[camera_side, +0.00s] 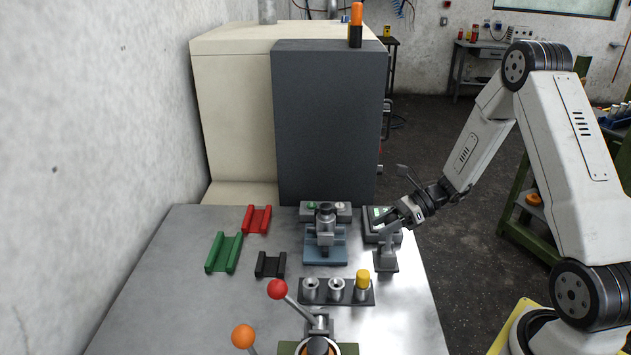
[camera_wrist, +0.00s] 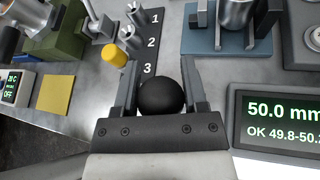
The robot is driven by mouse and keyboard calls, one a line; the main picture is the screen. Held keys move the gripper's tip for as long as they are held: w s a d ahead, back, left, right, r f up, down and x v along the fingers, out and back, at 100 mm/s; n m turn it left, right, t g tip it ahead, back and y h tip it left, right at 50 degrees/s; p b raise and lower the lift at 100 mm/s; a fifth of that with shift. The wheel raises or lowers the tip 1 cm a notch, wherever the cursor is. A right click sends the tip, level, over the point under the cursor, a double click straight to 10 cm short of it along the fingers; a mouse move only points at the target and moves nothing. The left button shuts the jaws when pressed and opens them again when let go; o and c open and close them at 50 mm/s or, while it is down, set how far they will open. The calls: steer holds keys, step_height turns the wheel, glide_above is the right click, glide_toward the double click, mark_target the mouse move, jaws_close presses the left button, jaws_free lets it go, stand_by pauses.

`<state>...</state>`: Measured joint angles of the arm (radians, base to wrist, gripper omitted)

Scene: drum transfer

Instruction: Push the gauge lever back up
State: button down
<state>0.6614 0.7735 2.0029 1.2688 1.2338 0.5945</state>
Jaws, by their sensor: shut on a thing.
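My gripper (camera_side: 388,221) is at the gauge on the right of the table, and its fingers also show in the wrist view (camera_wrist: 161,66). It is shut on the round black knob (camera_wrist: 161,98) of what looks like the gauge lever, with a finger on each side. The gauge's grey base and post (camera_side: 386,262) stand below the fingers. The gauge display (camera_wrist: 275,120) reads 50.0 mm and OK.
A blue fixture (camera_side: 325,257) with a metal part stands left of the gauge. In front is a numbered rack (camera_side: 348,299) with a yellow-topped piece (camera_side: 362,279). A red-knobbed lever (camera_side: 278,290) rises nearer. Green (camera_side: 223,252), red (camera_side: 257,219) and black (camera_side: 270,265) holders lie left.

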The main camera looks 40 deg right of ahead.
steer(key=shift+w+a+f+m+g+h, duration=0.15)
steer(key=shift+w+a+f+g+h, duration=0.3)
steer(key=shift+w+a+g+h, duration=0.25)
steer(key=shift+w+a+f+m+g+h, duration=0.15)
steer(key=shift+w+a+f+g+h, duration=0.3)
steer(key=shift+w+a+h, duration=0.25)
steer(key=shift+c, duration=0.7)
jaws_free()
steer(key=shift+r, duration=0.1)
steer(key=shift+v, duration=3.8)
